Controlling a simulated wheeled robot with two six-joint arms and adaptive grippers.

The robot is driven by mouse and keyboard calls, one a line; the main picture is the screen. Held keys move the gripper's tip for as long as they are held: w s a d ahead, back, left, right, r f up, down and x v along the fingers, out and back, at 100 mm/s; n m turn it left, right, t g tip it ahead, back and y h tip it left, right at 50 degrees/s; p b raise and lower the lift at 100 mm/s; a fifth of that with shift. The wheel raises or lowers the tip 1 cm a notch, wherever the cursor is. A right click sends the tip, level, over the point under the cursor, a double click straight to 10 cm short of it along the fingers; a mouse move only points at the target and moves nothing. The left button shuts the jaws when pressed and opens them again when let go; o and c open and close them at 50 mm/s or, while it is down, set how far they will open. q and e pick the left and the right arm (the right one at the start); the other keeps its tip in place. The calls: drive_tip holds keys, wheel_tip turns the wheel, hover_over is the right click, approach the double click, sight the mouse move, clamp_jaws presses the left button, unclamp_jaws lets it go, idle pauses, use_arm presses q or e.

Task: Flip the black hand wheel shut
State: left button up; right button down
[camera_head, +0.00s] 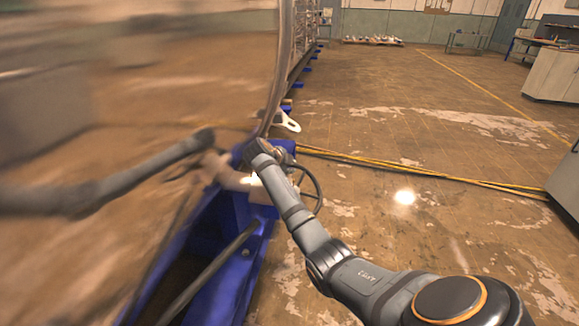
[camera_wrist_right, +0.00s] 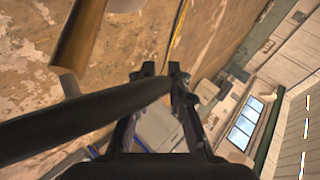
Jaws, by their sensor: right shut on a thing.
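The black hand wheel (camera_head: 319,187) is mounted at the blue frame beside the chamber in the head view. My right arm crosses in front of it and hides its left part. My right gripper (camera_head: 257,150) is at the far end of that arm, near the shiny chamber edge; its fingers are too small to make out there. In the right wrist view my right gripper (camera_wrist_right: 156,73) is shut on a thick dark bar, which looks like part of the hand wheel (camera_wrist_right: 75,122). My left gripper is not in view.
The polished chamber wall (camera_head: 130,80) fills the left and mirrors an arm and the floor. A blue frame (camera_head: 228,285) runs below it. Yellow cables (camera_head: 420,169) cross the floor to the right. The floor beyond is mostly clear, with grey cabinets (camera_head: 552,75) at far right.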

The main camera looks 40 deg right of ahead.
drive_tip(key=shift+r, duration=0.1)
drive_tip(key=c, duration=1.3)
unclamp_jaws()
drive_tip(key=shift+d, duration=0.1)
